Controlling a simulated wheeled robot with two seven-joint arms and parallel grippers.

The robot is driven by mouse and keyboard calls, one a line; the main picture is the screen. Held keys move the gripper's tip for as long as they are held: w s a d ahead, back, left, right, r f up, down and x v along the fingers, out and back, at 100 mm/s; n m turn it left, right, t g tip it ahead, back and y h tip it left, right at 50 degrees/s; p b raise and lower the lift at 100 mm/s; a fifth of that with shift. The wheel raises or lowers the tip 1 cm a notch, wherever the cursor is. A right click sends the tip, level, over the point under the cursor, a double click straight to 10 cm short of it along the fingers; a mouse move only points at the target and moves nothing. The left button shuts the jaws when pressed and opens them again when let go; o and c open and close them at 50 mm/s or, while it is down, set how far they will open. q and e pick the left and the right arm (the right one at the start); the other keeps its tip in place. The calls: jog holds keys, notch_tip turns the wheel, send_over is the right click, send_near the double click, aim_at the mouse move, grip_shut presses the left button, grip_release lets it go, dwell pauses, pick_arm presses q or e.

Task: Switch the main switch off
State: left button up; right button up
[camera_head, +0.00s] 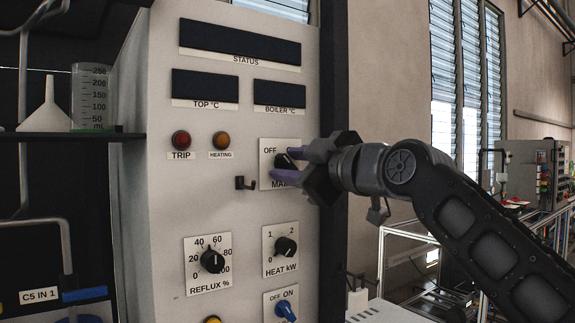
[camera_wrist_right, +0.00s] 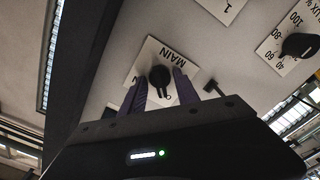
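The main switch is a black rotary knob (camera_head: 281,161) on a white plate (camera_head: 267,150) that reads OFF, with MAIN partly covered by my gripper. It sits on the right side of the grey control panel. My right gripper (camera_head: 287,164) reaches in from the right, its purple fingers spread above and below the knob. In the right wrist view, the knob (camera_wrist_right: 160,76) lies between the tips of my open gripper (camera_wrist_right: 158,78), with a gap visible on both sides. The knob's pointer is partly hidden, so I cannot tell its setting. My left gripper is out of view.
A small black hook (camera_head: 245,183) sticks out just left of the main switch. Below are the heat knob (camera_head: 285,247), the reflux knob (camera_head: 212,261) and a blue switch (camera_head: 286,310). A shelf (camera_head: 60,136) with a funnel and beaker is at left.

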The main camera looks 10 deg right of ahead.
jog(key=shift+s+d+f+b, duration=0.1)
jog(key=shift+s+d+b, duration=0.15)
jog(key=shift+s+b, duration=0.25)
jog(key=shift+b+v, duration=0.95)
jog(key=shift+v, duration=2.05)
jog(key=shift+a, duration=0.1)
jog(key=b+v, duration=0.2)
jog(key=v, duration=0.5)
jog(key=shift+s, duration=0.4)
